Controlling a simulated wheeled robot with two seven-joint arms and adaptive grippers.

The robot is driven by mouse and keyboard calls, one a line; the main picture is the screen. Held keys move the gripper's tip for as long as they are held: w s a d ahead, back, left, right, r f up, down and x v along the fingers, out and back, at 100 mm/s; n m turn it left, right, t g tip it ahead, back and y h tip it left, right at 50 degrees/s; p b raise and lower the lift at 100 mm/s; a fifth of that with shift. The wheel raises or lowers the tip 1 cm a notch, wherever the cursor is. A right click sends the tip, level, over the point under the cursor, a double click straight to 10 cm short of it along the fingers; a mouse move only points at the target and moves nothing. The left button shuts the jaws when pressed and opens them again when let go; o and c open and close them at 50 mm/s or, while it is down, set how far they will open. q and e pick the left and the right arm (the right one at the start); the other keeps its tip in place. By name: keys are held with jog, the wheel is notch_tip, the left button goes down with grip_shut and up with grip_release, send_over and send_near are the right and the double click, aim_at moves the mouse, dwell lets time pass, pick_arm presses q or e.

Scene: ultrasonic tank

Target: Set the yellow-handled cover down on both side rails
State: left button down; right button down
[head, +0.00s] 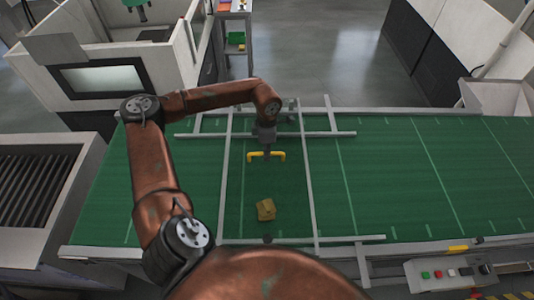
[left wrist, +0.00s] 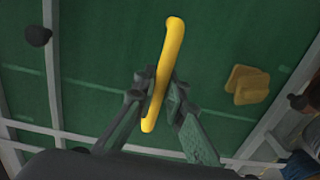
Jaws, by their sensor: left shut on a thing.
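The cover's yellow handle (head: 280,157) is a short bar over the green surface in the head view. My left gripper (head: 266,152) comes down onto it from above and is shut on it. In the left wrist view the yellow handle (left wrist: 169,50) lies between the two fingers (left wrist: 158,92) of my gripper. I cannot make out the cover's panel apart from the green below. A pale far rail (head: 330,134) and a near rail (head: 350,239) run left to right. I cannot tell whether the cover touches them. My right gripper is not in view.
A tan-yellow block (head: 265,210) lies on the green surface (head: 400,180), nearer me than the handle. Two pale bars (head: 225,175) (head: 309,190) cross between the rails. A button panel (head: 450,272) is at the front right. The green surface at right is clear.

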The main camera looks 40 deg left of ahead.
pick_arm(q)
jog(key=shift+f, duration=0.25)
jog(key=c, duration=1.9)
grip_release()
jog(key=shift+s, duration=0.1)
notch_tip(320, 180, up, 12)
jog(key=shift+a, duration=0.1)
jog(key=shift+w, duration=0.2)
